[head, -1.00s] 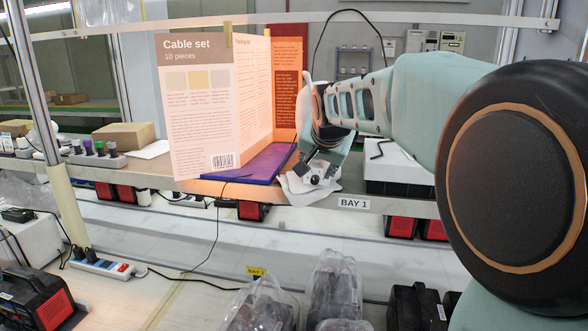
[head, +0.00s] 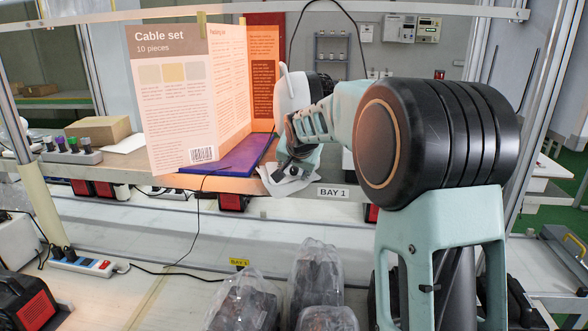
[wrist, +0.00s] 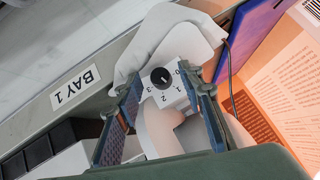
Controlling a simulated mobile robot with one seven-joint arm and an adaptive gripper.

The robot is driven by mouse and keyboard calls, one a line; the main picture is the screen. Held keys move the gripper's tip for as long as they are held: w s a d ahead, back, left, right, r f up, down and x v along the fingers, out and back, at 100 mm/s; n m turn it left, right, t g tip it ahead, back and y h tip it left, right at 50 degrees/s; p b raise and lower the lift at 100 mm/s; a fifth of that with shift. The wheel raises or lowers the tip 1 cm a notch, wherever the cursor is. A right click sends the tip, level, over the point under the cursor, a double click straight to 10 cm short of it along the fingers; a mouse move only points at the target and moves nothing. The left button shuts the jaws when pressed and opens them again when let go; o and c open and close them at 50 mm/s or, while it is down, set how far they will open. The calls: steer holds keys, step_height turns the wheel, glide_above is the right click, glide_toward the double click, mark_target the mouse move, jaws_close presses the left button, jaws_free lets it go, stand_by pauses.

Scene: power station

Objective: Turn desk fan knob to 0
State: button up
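The desk fan stands at the shelf's front edge. Its white base (head: 290,182) and part of its white head (head: 292,92) show in the head view, partly behind my arm. In the wrist view, the fan base (wrist: 150,58) carries a round black knob (wrist: 160,77) on a white face, with digits including 1, 2 and 3 around it. I cannot clearly tell which digit the knob points at. My gripper (wrist: 160,80) is open, with one finger on each side of the knob; contact is not clear. In the head view, my gripper (head: 295,165) is at the base.
A tall "Cable set" panel (head: 175,110) and a purple mat (head: 235,160) are left of the fan. A black cable (wrist: 229,70) runs beside the base. A "BAY 1" label (head: 333,192) marks the shelf edge. Bagged items (head: 310,270) lie below in front.

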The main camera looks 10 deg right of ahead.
steer(key=shift+c, duration=0.7)
jaws_close()
steer(key=shift+w+a+f+b, duration=0.1)
steer(key=shift+a+b, duration=0.05)
steer(key=shift+b, duration=0.15)
steer(key=h+b, duration=0.1)
steer(key=n+g+h+b, duration=0.1)
steer(key=shift+a+f+n+h, duration=0.1)
steer(key=shift+a+n+h, duration=0.2)
steer(key=shift+w+a+n+g+h+b, duration=0.15)
steer(key=shift+n+g+h+b, duration=0.15)
steer(key=shift+n+h+b, duration=0.5)
steer(key=h, duration=0.1)
steer(key=n+h, duration=0.1)
steer(key=h, duration=0.1)
steer(key=shift+a+f+n+g+h, duration=0.1)
steer(key=shift+a+n+g+h, duration=0.2)
steer(key=shift+h, duration=0.1)
steer(key=shift+w+f+n+h+b, duration=0.15)
steer(key=shift+n+h+b, duration=0.15)
steer(key=shift+n+h, duration=1)
steer(key=shift+m+h, duration=0.3)
